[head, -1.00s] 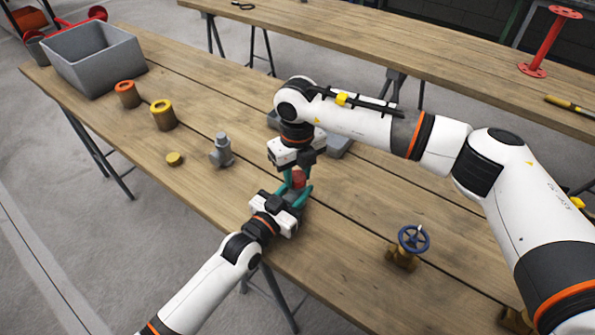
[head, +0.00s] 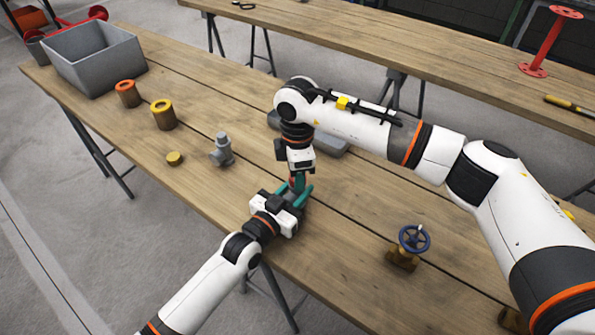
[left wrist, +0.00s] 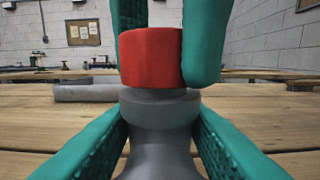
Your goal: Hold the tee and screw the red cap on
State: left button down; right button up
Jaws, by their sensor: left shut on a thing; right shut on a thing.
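In the left wrist view a red cap (left wrist: 150,58) sits on top of the grey tee (left wrist: 158,125), level and upright. My left gripper (left wrist: 157,150) is shut on the tee, one green finger on each side of its body. My right gripper (left wrist: 168,40) comes down from above and is shut on the red cap. In the head view the left gripper (head: 290,197) and the right gripper (head: 299,181) meet near the table's front edge. There the fingers hide nearly all of the tee, and only a sliver of red shows.
On the wooden table (head: 345,240) stand a second grey fitting (head: 221,150), a small brass cap (head: 175,158), a yellow-topped cylinder (head: 163,114), an orange-topped cylinder (head: 128,94), a grey bin (head: 98,60) and a blue-wheeled valve (head: 408,245). A grey tray (head: 330,142) lies behind my right gripper.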

jog(key=o, duration=1.1)
jog(key=shift+r, duration=2.25)
jog(key=shift+c, duration=0.6)
